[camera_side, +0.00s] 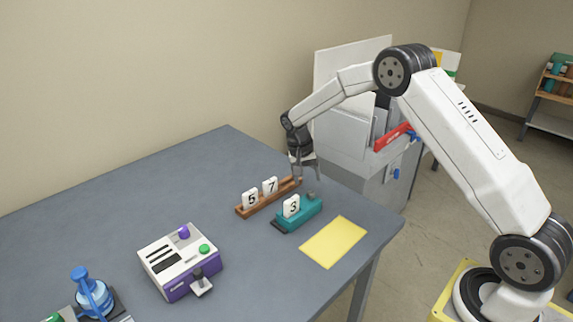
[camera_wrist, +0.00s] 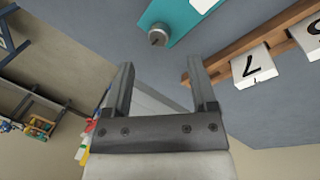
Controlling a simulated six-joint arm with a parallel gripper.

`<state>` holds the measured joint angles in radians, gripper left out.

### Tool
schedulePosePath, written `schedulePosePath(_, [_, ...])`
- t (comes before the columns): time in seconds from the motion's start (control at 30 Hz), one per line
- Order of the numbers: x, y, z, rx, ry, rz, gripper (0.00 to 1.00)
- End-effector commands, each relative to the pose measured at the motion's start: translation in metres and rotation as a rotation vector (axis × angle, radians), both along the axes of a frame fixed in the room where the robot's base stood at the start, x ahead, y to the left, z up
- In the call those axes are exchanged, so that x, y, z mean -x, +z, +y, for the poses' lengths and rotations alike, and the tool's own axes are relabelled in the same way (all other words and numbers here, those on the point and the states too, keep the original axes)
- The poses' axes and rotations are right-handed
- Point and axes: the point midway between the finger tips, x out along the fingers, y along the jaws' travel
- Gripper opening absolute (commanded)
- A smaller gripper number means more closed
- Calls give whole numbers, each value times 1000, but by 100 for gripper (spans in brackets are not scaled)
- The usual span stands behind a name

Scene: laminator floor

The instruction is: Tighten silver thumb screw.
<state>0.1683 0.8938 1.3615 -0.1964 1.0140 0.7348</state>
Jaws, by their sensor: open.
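The silver thumb screw (camera_wrist: 158,35) is a round grey knob with a slot, on the end of a teal block (camera_wrist: 180,14). In the side view the knob (camera_side: 311,194) sits on the right end of the teal block (camera_side: 309,211), which carries a white tile marked 3 (camera_side: 291,206). My gripper (camera_side: 301,176) is above the table by the far end of the wooden rack. In the wrist view my gripper (camera_wrist: 164,84) has its two fingers apart with nothing between them. The thumb screw lies beyond the fingertips, apart from them.
A wooden rack (camera_side: 246,212) with tiles 5 (camera_side: 251,199) and 7 (camera_side: 270,186) stands beside the teal block, close to one finger in the wrist view. A yellow sheet (camera_side: 333,242) lies at right. A purple and white device (camera_side: 180,262) stands at front left. The table's back left is clear.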

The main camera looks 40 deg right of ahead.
Motion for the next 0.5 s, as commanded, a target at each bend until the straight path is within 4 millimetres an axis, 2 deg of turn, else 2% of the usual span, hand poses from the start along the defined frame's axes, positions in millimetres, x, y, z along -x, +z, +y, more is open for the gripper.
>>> schedulePosePath(0.2, [-4,23,3,1,0,-2,74])
schedulePosePath(0.5, [-4,28,4,-1,1,1,74])
